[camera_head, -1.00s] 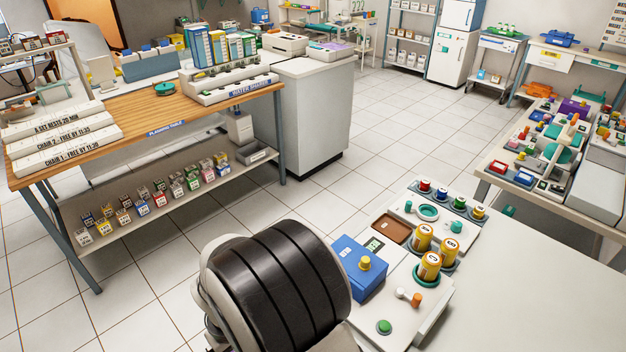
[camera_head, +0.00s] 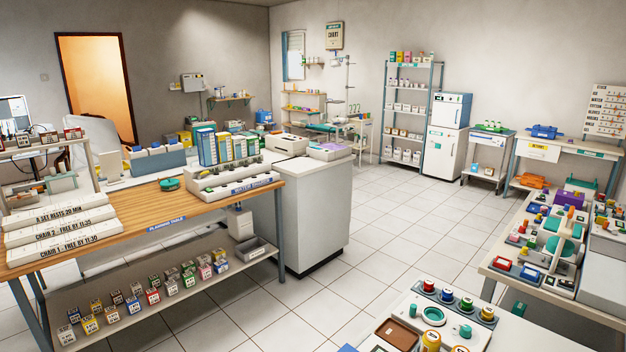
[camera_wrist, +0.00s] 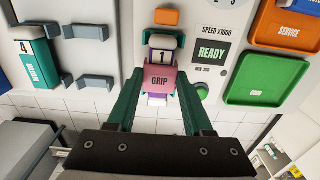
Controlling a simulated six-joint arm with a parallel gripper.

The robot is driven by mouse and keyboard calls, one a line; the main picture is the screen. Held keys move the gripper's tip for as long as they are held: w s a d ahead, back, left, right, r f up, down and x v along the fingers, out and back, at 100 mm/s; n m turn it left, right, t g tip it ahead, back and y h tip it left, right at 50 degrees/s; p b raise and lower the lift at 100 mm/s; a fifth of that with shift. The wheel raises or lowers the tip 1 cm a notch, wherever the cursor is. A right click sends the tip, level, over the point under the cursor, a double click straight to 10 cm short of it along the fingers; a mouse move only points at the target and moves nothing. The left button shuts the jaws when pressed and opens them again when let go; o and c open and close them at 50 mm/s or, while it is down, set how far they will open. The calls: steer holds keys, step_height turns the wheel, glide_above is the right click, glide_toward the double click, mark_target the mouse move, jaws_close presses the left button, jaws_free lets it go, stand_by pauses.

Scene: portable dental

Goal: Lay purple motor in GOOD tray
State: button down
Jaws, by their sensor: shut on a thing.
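In the wrist view, my gripper (camera_wrist: 160,84) has its two green fingers on either side of the pink block marked GRIP. It is shut on the purple motor (camera_wrist: 159,80), whose GRIP block sits between the fingers; a white part marked 1 shows above it. Teal pieces show around the motor's upper end; whether it touches the panel there I cannot tell. The GOOD tray (camera_wrist: 262,82) is green, with a raised rim, at the right of the wrist view. It looks empty. My gripper is not in the head view.
In the wrist view, an orange SERVICE tray (camera_wrist: 289,28) lies above the GOOD tray. A READY display (camera_wrist: 211,53) and a green button (camera_wrist: 201,91) sit between motor and trays.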

steer(key=shift+r, duration=3.8)
